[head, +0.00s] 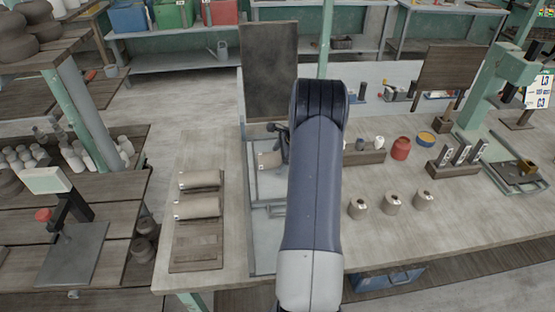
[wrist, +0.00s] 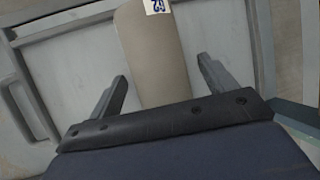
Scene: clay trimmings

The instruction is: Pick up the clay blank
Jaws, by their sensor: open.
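A beige, rounded clay blank (wrist: 152,65) with a white label marked in blue lies on a pale grey surface in the wrist view. My gripper (wrist: 162,67) is open, with one finger on each side of the blank and a gap on both sides. The blank's near end is hidden behind the gripper body. In the head view a beige blank (head: 269,160) shows on the grey fixture, partly hidden by my arm.
A dark upright panel (head: 270,75) stands behind the grey fixture (head: 262,235). The front right of the table is clear.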

